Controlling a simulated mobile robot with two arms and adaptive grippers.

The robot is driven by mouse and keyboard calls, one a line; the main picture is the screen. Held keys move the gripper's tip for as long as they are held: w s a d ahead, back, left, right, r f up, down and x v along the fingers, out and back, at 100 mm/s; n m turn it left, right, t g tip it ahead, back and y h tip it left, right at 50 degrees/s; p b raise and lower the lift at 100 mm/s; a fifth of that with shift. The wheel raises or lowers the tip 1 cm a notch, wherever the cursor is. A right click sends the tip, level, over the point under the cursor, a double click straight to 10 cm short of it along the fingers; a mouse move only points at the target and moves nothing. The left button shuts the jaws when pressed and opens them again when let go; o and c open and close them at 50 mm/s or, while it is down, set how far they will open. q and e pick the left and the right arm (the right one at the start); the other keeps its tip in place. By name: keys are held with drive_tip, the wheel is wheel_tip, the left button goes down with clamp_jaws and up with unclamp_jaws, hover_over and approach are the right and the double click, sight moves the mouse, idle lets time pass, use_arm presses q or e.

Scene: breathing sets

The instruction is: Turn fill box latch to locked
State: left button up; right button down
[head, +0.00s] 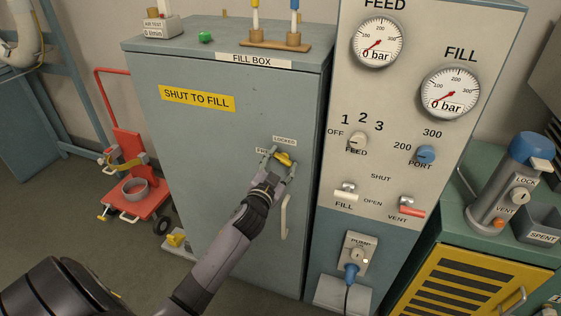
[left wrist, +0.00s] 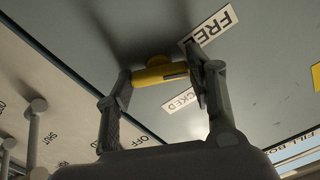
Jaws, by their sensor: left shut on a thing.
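The fill box (head: 225,190) is a grey-blue cabinet with its door shut. Its yellow latch (head: 284,157) sits high on the door's right side, below a LOCKED label (head: 284,140) and beside a partly hidden FREE label (head: 262,150). My left gripper (head: 279,163) is at the door, its fingers on either side of the latch and shut on it. In the left wrist view the yellow latch (left wrist: 155,72) spans between the two fingers, with the FREE label (left wrist: 208,30) above right and the LOCKED label below right. The latch's exact angle is hard to tell. My right gripper is not in view.
A pale door handle (head: 285,218) is just below the latch. The gauge panel (head: 400,180) with knobs and levers stands close at the right. A red trolley (head: 130,185) is on the floor at left. Small items stand on the fill box top.

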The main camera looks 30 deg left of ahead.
use_arm(q)
drive_tip(key=shift+m, duration=1.7)
drive_tip(key=o, duration=1.2)
drive_tip(key=shift+c, duration=0.2)
drive_tip(key=shift+s+d+f, duration=0.1)
drive_tip(key=shift+s+d, duration=0.1)
drive_tip(key=shift+s, duration=0.3)
drive_tip(key=v, duration=1.1)
drive_tip(key=shift+a, duration=0.1)
